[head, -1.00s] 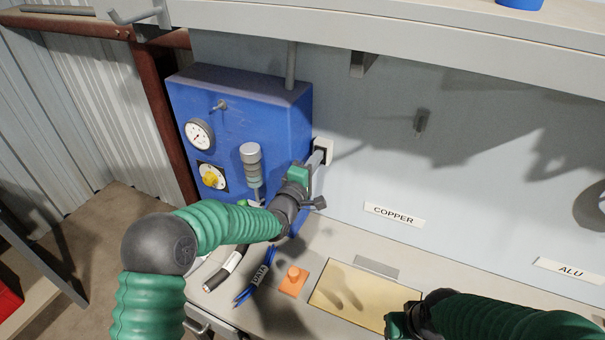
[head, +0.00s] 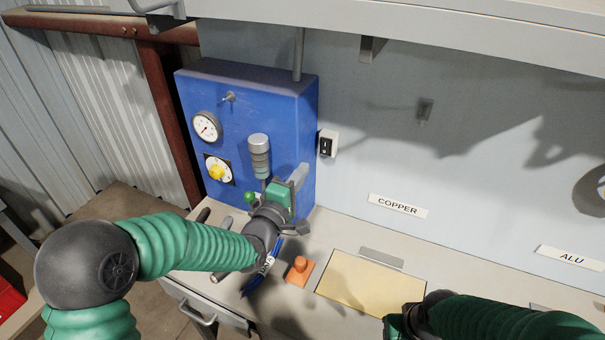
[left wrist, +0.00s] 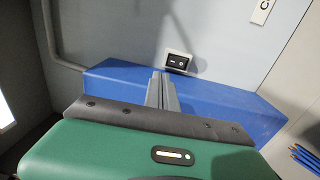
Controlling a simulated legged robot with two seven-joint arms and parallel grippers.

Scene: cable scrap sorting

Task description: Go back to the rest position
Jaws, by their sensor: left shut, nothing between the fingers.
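My left gripper (head: 298,178) is shut and empty in front of the right part of the blue machine box (head: 245,115). In the left wrist view its closed grey fingers (left wrist: 161,92) point at the blue box, with the wall switch (left wrist: 177,62) beyond them. The black rocker switch (head: 327,144) is on the wall just right of the box, apart from the fingers. My right gripper (head: 395,328) is at the bottom edge by the yellow panel; its fingers are not clearly seen.
A blue cable bundle (head: 262,274) lies on the bench, partly hidden by my left wrist. An orange button block (head: 299,270) and a yellow panel (head: 372,283) are to its right. A shelf (head: 430,28) overhangs the bench. COPPER (head: 398,206) and ALU (head: 570,257) labels are on the wall.

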